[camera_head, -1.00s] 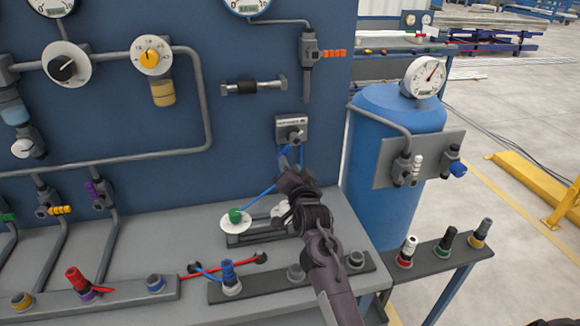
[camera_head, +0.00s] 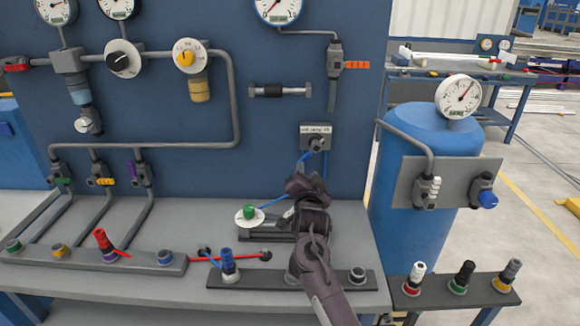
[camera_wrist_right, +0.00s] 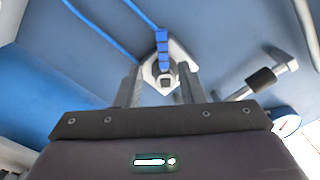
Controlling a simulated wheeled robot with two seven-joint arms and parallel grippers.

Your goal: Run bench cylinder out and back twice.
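A labelled grey valve box (camera_head: 316,130) with a small dark knob is fixed low on the blue panel, with blue hoses running down from it. My right gripper (camera_head: 305,187) is just below and in front of it, over the bench. In the right wrist view its two fingers (camera_wrist_right: 163,88) are apart, with a pale fitting and a blue hose piece (camera_wrist_right: 162,50) seen beyond and between them. I cannot tell whether they touch it. A low rail-like unit (camera_head: 268,237) on the bench, perhaps the bench cylinder, is partly hidden behind my right gripper. My left gripper is not in view.
A round white dial with a green knob (camera_head: 249,212) stands left of my right gripper. A port strip (camera_head: 255,297) with a blue connector lies in front. A blue tank (camera_head: 415,160) with a gauge stands right. A short horizontal cylinder (camera_head: 280,91) is mounted on the panel above.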

